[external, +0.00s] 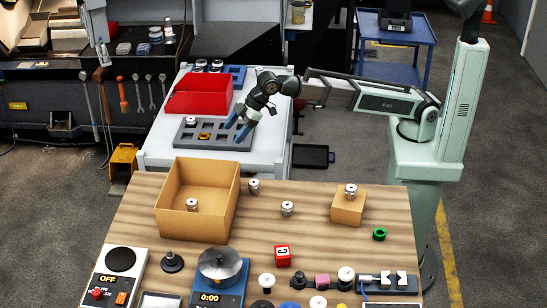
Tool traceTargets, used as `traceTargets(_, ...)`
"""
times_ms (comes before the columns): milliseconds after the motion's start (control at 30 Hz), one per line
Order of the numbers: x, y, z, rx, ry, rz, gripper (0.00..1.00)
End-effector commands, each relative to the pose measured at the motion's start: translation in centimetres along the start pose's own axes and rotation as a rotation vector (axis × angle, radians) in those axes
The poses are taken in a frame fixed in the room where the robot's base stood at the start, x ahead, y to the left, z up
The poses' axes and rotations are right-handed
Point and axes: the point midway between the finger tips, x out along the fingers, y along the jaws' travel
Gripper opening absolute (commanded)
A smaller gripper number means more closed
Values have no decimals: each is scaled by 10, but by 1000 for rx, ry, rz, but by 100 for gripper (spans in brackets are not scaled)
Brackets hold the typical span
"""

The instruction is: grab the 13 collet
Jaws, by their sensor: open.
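Several small silver collet-like parts are in view, and no size marking is legible, so I cannot tell which is the 13 collet. One sits in the grey slotted tray (180,139) at its upper left, with a yellow-orange ring beside it. Others are the silver part on the wooden table (254,186), a second one (288,209) to its right, one in the open cardboard box (192,204), and one on the small cardboard block (351,190). My gripper (234,131), with blue fingers, is open and empty over the right part of the grey tray.
A red bin (200,94) stands behind the grey tray, with a blue tray (235,74) behind it holding silver parts. The wooden table (300,236) carries a scale, a timer, a red cube (283,256), a green ring (379,234) and knobs.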

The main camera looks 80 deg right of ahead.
Motion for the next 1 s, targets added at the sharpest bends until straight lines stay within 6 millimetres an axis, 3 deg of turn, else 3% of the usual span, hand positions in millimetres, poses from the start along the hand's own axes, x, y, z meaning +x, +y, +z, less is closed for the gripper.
traceTargets(33,-6,-27,2,12,-23,-28,70)
traceTargets(100,-15,-58,5,38,-61,-61,70)
traceTargets(200,-26,-94,10,70,-110,-97,70)
traceTargets(333,-38,-126,17,98,-160,-124,70)
traceTargets(567,-41,-145,23,117,-195,-138,70)
traceTargets(1000,17,-154,34,116,-196,-138,70)
